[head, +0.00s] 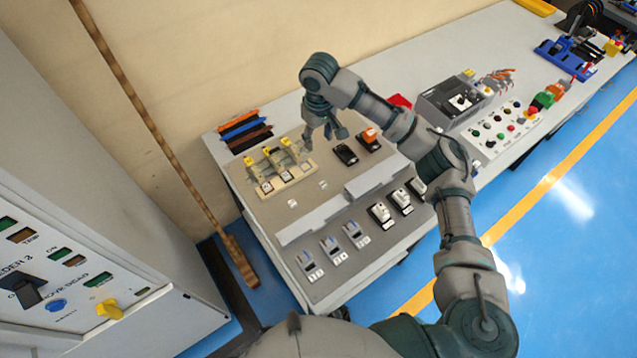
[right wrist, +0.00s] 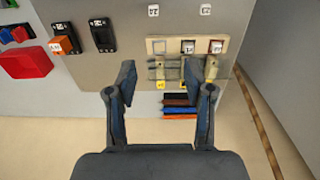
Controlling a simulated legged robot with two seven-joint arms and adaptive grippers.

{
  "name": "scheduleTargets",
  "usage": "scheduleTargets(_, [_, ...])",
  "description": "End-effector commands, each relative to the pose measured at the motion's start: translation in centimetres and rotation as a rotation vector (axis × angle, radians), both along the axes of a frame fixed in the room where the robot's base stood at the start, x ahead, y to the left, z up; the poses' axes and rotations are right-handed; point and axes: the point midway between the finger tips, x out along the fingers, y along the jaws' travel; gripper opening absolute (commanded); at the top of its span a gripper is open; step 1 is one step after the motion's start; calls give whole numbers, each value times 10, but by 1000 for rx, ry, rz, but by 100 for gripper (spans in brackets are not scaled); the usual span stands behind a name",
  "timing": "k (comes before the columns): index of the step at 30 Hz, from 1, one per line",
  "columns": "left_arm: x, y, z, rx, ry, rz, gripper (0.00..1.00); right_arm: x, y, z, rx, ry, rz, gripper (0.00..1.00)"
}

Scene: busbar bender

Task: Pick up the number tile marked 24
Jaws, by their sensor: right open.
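Two small loose white tiles lie on the grey panel in front of a beige rack (head: 288,184). In the head view their marks are too small to read. In the right wrist view the numbers are upside down and blurred; the left tile (right wrist: 153,10) seems to be 24, and the other (right wrist: 205,9) seems to be 23. The 24 tile is the right-hand one (head: 323,184) in the head view. My right gripper (head: 325,136) is open and empty, above the panel near the rack's back right. In the wrist view its fingertips (right wrist: 160,75) point toward the rack. My left gripper is not in view.
The rack holds tiles (right wrist: 188,46) in two places beside an empty light place. Black modules (head: 346,154) stand right of the rack, and a raised grey strip (head: 312,219) lies in front of the loose tiles. Coloured bars (head: 243,130) lie behind. A control cabinet (head: 90,270) stands left.

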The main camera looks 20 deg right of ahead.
Motion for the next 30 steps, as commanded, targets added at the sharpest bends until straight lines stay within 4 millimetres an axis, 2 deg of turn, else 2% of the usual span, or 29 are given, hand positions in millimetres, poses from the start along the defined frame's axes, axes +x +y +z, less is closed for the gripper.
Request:
scheduleTargets(1, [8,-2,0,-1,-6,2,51,1,-2,-13,1,6,-1,52])
scheduleTargets(10, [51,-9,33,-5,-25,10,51,3,-1,-55,0,22,-1,52])
scheduleTargets(17, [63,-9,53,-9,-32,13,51,2,2,-74,-3,26,0,52])
scheduleTargets(27, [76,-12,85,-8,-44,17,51,2,-3,-152,-2,28,-1,52])
scheduleTargets(30, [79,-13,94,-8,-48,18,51,2,-4,-170,1,28,-1,52])
